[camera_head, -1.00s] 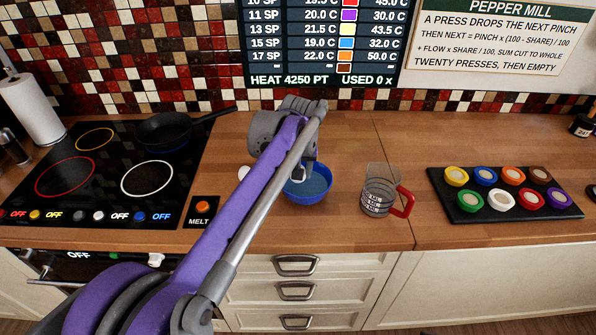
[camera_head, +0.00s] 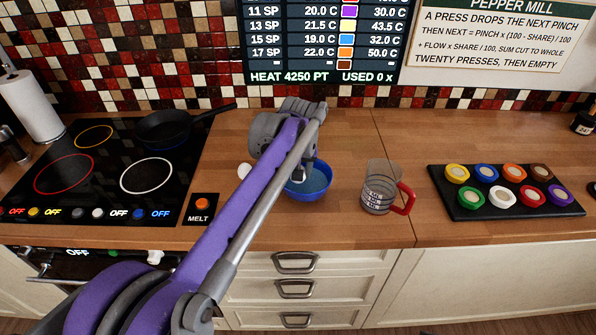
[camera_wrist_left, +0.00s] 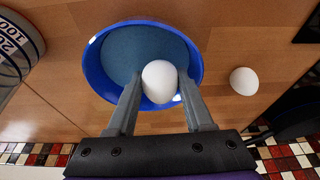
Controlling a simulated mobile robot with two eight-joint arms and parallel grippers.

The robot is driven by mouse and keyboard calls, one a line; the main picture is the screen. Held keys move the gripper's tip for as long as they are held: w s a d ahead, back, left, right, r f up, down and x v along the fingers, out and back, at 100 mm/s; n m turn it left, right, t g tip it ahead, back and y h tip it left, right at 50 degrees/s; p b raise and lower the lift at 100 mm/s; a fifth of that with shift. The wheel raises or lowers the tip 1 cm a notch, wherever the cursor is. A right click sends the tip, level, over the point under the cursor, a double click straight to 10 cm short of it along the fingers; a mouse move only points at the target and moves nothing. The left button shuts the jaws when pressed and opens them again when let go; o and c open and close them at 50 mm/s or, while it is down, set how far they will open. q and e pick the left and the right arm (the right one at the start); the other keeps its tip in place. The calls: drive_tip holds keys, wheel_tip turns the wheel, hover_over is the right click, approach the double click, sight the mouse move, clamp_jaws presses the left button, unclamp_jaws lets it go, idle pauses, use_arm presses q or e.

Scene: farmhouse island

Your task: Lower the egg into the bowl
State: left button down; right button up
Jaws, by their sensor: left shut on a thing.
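A blue bowl (camera_head: 318,190) stands on the wooden counter, partly hidden by my left arm in the head view. It holds a flat blue-grey surface inside. The bowl's rim also shows in the wrist view (camera_wrist_left: 92,68). My left gripper (camera_wrist_left: 160,92) is shut on a white egg (camera_wrist_left: 159,80). In the wrist view the egg overlaps the bowl near its wall on the gripper side; I cannot tell its exact height. In the head view the held egg is hidden behind my arm. My right gripper is not in view.
A second white egg (camera_wrist_left: 244,81) lies on the counter beside the bowl. A measuring jug with a red handle (camera_head: 380,188) stands to the right. A black tray (camera_head: 455,202) holds several coloured pots. A black cooktop (camera_head: 110,195) with a pan (camera_head: 165,130) is at left.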

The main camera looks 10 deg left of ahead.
use_arm(q)
drive_tip(key=shift+f+b, duration=0.35)
drive_tip(key=shift+f, duration=0.3)
idle(0.4)
drive_tip(key=shift+c, duration=1)
unclamp_jaws()
drive_tip(key=shift+r, duration=0.1)
drive_tip(key=a+p+v, duration=0.1)
drive_tip(key=v, duration=1)
drive_tip(key=s+a+f+m+p, duration=0.1)
drive_tip(key=s+f, duration=0.4)
drive_tip(key=s, duration=0.4)
drive_tip(key=s+a+f+m+t+p, duration=0.1)
drive_tip(key=s+f, duration=0.5)
drive_tip(key=s, duration=0.3)
drive_tip(key=s+a+f+m+t+h+p, duration=0.1)
drive_tip(key=s+a+f, duration=0.1)
drive_tip(key=s+f, duration=0.4)
drive_tip(key=s, duration=0.4)
